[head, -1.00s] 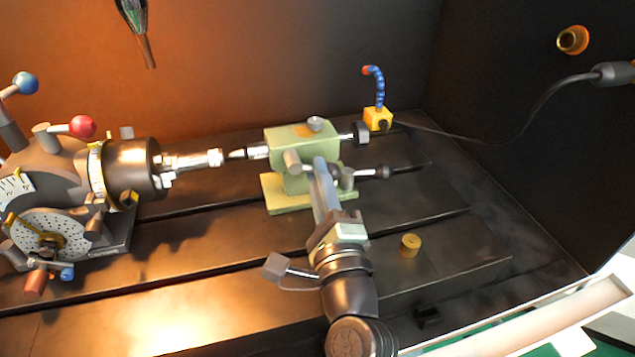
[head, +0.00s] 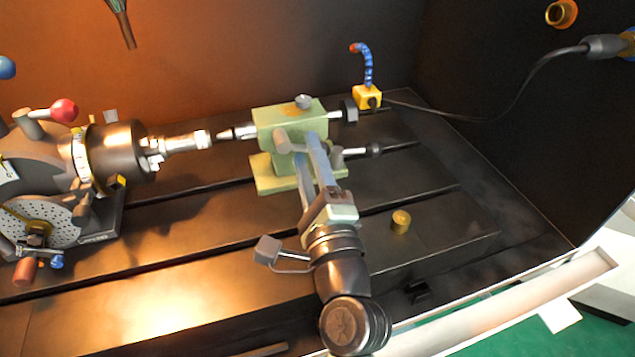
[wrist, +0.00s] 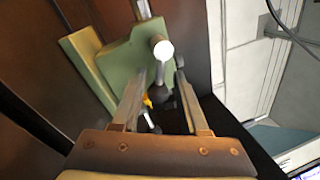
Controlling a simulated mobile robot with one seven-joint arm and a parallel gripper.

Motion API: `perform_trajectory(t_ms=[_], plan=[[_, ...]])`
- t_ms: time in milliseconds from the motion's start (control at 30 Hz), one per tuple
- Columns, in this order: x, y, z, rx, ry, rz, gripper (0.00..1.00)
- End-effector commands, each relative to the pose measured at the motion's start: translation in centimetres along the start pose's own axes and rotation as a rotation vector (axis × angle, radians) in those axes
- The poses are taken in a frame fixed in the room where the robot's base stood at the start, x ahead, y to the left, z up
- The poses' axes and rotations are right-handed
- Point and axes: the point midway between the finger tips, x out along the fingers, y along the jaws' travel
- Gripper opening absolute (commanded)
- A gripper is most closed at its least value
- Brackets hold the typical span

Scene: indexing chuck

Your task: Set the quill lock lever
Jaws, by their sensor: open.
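The green tailstock (head: 272,118) stands on the slotted table, its quill tip pointing left. A grey lever-like part with a rounded end (head: 283,143) sticks out from its front. Another lever with a dark ball knob (head: 374,150) reaches right from a grey hub low on the tailstock. I cannot tell for sure which is the quill lock lever. My gripper (head: 307,147) is open at the tailstock's front, beside the grey part. In the wrist view, a pale round end (wrist: 163,50) lies just beyond the fingertips, and a dark knob (wrist: 165,97) shows between the fingers. Contact is unclear.
A dividing head with chuck (head: 118,150) stands left. A yellow block (head: 366,97) with a blue hose stands behind right. A small brass cylinder (head: 401,221) lies right of my arm. A black cable (head: 520,112) hangs at right. The front left of the table (head: 150,285) is clear.

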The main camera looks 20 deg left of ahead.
Motion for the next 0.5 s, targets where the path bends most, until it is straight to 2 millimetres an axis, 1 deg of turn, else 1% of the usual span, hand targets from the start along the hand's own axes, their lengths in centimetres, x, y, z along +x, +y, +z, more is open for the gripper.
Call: perform_trajectory(t_ms=[167,300,500], plan=[[-2.8,0.2,-0.2,0.001,0.004,0.001,0.43],[-5.9,0.2,-0.2,0.001,0.006,0.001,0.43],[-9.8,0.2,-0.2,0.0,0.005,0.001,0.43]])
